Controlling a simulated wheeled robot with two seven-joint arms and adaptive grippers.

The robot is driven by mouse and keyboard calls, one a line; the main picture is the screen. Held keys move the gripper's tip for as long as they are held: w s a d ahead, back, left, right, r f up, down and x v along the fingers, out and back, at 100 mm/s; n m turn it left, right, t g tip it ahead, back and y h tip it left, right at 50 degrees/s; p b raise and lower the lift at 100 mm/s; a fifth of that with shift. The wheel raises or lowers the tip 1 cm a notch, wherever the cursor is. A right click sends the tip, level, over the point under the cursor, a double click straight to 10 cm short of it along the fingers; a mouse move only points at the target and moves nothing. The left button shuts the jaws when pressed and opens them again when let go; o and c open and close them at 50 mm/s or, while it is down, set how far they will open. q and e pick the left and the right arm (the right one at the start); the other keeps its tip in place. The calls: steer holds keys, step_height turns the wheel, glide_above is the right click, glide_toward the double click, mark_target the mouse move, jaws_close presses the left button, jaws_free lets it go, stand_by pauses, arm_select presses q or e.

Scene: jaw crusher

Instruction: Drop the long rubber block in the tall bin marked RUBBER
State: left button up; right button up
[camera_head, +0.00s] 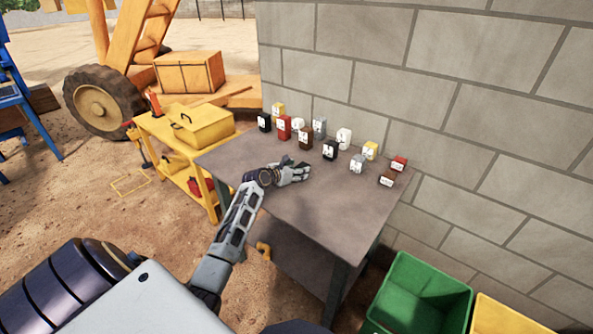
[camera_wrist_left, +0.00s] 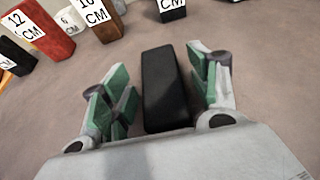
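A long black block (camera_wrist_left: 166,90), likely the rubber one, lies on the table between the fingers of my left gripper (camera_wrist_left: 168,88) in the left wrist view. The fingers with green pads are open, with a small gap on each side of the block. In the head view my left gripper (camera_head: 302,172) is low over the grey table (camera_head: 310,205), and the block between its fingers cannot be made out. No bin marked RUBBER can be read in these views. My right gripper is not in view.
Several labelled blocks stand along the wall side of the table, including a red block (camera_head: 284,127), a brown block (camera_head: 305,139) and a black block (camera_head: 330,151). A green bin (camera_head: 420,292) and a yellow bin (camera_head: 510,318) are at lower right. A block wall (camera_head: 440,90) borders the table.

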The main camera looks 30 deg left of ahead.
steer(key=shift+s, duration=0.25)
arm_select(q)
steer(key=shift+s+r, duration=0.1)
steer(key=shift+p+v, duration=0.55)
steer(key=shift+v, duration=5.05)
steer(key=shift+s+r, duration=0.15)
steer(key=shift+s, duration=0.1)
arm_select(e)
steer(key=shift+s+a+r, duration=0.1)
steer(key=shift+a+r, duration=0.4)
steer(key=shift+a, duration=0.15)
arm_select(q)
steer(key=shift+o, duration=0.5)
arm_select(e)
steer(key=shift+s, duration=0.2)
arm_select(q)
steer(key=shift+r, duration=0.1)
